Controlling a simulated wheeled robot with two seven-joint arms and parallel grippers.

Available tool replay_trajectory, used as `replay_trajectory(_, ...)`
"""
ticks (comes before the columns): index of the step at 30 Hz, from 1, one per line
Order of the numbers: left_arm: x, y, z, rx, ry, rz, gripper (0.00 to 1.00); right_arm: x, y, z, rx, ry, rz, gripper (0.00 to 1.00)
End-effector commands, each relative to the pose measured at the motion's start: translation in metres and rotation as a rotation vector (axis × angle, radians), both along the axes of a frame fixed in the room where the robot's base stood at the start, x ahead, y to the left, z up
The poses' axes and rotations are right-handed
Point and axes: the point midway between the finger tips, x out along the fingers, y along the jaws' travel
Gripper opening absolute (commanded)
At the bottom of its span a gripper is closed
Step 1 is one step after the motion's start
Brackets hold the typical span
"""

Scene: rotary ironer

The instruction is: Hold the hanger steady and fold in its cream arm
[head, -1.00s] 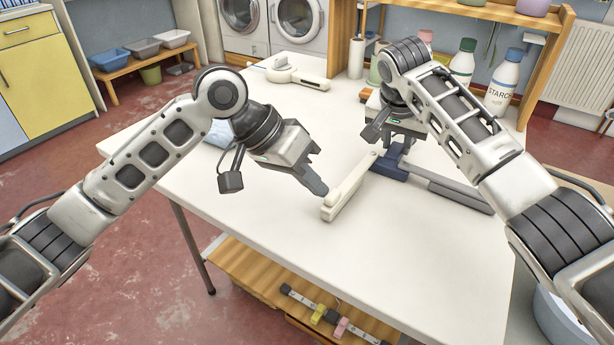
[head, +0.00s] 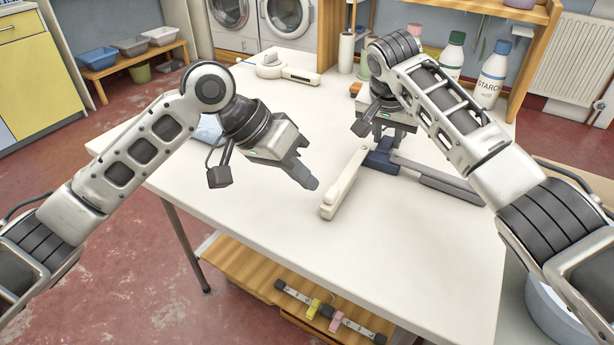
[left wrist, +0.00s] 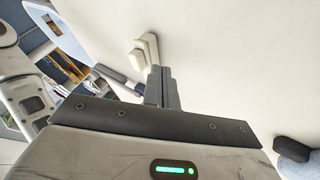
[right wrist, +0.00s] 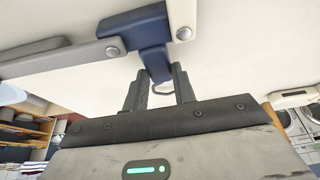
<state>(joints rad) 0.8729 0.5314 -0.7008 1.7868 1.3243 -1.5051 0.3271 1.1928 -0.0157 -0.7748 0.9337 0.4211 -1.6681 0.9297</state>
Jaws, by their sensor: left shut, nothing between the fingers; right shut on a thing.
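The hanger lies on the white table, with a navy blue middle piece (head: 381,158), a cream arm (head: 343,187) pointing toward the table's front, and a grey arm (head: 440,182) pointing right. My right gripper (right wrist: 160,84) is shut on the tab of the navy middle piece, also seen in the right wrist view (right wrist: 136,24). My left gripper (head: 312,183) is shut and empty, just left of the cream arm and apart from it in the head view. The left wrist view shows the cream arm (left wrist: 148,50) beyond the closed fingers.
A white device (head: 272,66) stands at the table's back left. Starch and other bottles (head: 493,75) stand at the back right. A light blue item (head: 208,128) lies partly hidden behind my left arm. The table's front and middle (head: 400,260) are clear.

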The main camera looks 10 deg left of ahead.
Motion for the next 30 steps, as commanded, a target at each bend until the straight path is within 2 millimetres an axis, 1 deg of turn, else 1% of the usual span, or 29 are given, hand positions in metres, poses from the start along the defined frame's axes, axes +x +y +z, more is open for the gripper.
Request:
replay_trajectory(4, 0.007, 0.019, -0.001, 0.002, 0.002, 0.006, 0.00, 0.000, 0.000, 0.000, 0.000, 0.000, 0.000, 0.00)
replay_trajectory(7, 0.014, 0.039, 0.001, 0.001, 0.002, 0.006, 0.00, 0.000, 0.000, 0.000, 0.000, 0.000, 0.000, 0.00)
replay_trajectory(9, 0.009, 0.047, 0.018, 0.000, -0.005, 0.001, 0.00, 0.000, 0.000, 0.000, 0.000, 0.000, 0.000, 0.00)
replay_trajectory(15, 0.000, 0.072, 0.053, 0.001, -0.003, 0.003, 0.00, 0.000, 0.000, 0.000, 0.000, 0.000, 0.000, 0.00)
replay_trajectory(21, -0.006, 0.087, 0.074, 0.001, -0.002, 0.001, 0.00, 0.000, 0.000, 0.000, 0.000, 0.000, 0.000, 0.00)
replay_trajectory(24, -0.007, 0.090, 0.079, 0.000, 0.000, 0.000, 0.00, 0.000, 0.000, 0.000, 0.000, 0.000, 0.000, 0.00)
replay_trajectory(30, -0.008, 0.091, 0.080, 0.001, 0.001, 0.000, 0.00, 0.000, 0.000, 0.000, 0.000, 0.000, 0.000, 0.00)
